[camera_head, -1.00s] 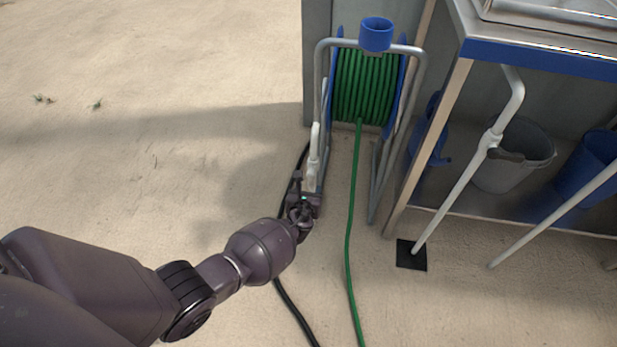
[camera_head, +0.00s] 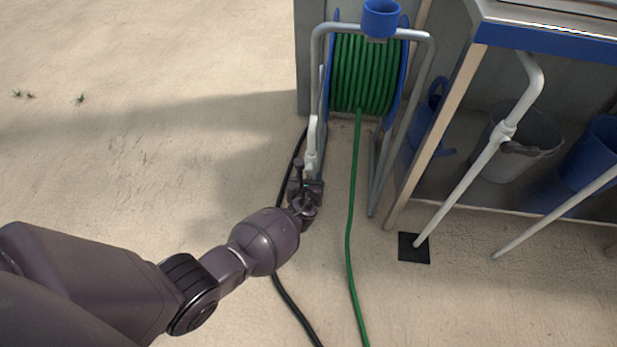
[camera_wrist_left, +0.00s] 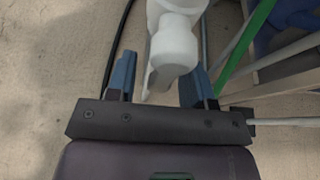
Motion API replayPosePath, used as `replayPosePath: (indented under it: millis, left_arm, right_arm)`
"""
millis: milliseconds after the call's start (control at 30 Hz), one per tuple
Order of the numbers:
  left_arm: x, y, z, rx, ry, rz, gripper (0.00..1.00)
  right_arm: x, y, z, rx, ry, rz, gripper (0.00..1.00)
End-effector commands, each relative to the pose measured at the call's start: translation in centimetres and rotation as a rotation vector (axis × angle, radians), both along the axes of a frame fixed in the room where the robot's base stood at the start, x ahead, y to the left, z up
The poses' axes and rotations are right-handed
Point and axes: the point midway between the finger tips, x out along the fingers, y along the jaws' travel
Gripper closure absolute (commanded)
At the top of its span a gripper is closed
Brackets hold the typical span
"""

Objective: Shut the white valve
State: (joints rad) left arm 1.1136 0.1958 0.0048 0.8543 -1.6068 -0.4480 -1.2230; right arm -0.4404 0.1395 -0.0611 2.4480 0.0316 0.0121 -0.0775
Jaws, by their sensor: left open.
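The white valve (camera_head: 311,146) stands upright beside the left leg of the hose reel frame in the head view. In the left wrist view its white body (camera_wrist_left: 174,45) and a thin white lever reach down between my fingers. My left gripper (camera_head: 306,183) is just below and in front of the valve. In the left wrist view the gripper (camera_wrist_left: 160,80) is open, with one blue-grey finger on each side of the lever. I cannot tell whether a finger touches it. My right gripper is not in view.
A reel of green hose (camera_head: 362,75) stands behind, its hose (camera_head: 349,230) running forward. A black hose (camera_head: 291,300) lies near my arm. To the right are a bench with a blue edge (camera_head: 560,50), a white pipe with a dark handle (camera_head: 470,178) and buckets.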

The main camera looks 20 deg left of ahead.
Motion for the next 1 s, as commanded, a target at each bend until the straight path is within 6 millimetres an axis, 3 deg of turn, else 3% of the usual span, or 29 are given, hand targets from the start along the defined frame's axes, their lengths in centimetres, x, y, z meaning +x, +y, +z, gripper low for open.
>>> replayPosePath:
  millis: [67,367,667,1000]
  left_arm:
    - [0.01,-0.01,0.01,0.0,0.0,0.0,0.54]
    - [-0.01,0.0,0.0,0.0,0.0,0.0,1.0]
    - [0.04,-0.12,0.01,-0.03,-0.01,-0.001,1.0]
    - [0.34,-0.87,0.17,-0.22,-0.065,-0.003,1.0]
  right_arm:
    - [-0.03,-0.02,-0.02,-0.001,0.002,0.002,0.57]
    - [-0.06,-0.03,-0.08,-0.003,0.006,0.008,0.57]
    - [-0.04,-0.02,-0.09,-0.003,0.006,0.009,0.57]
    - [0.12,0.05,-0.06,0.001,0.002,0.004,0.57]
